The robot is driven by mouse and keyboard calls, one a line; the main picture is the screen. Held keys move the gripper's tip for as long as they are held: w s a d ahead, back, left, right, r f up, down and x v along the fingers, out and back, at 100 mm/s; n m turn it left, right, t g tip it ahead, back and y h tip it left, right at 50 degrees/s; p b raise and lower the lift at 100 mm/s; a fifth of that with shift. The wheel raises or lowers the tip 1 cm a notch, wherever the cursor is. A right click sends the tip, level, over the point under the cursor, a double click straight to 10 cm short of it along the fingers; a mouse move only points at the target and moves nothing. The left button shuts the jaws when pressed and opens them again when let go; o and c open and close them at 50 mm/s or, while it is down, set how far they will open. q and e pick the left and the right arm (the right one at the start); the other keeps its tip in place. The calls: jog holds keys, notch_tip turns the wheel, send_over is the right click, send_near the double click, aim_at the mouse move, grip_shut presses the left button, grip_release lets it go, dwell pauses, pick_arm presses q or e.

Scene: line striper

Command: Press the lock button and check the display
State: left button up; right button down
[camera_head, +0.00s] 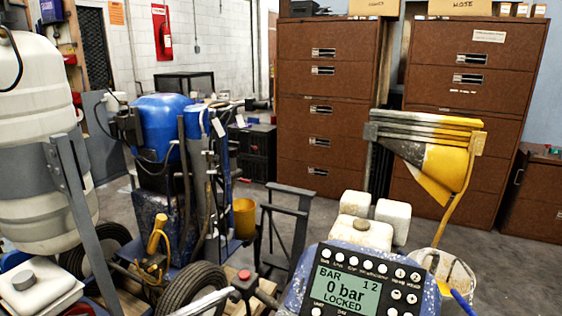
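The control panel (366,283) is at the bottom, right of centre, on a blue, paint-spattered housing (294,294). The panel's lower edge is cut off by the frame. Neither of my grippers shows in the head view.
A wheel (192,290), a blue-topped machine (160,113) and a white tank (36,135) are further left. A white bucket (446,272) stands right. Brown cabinets (330,97) line the back.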

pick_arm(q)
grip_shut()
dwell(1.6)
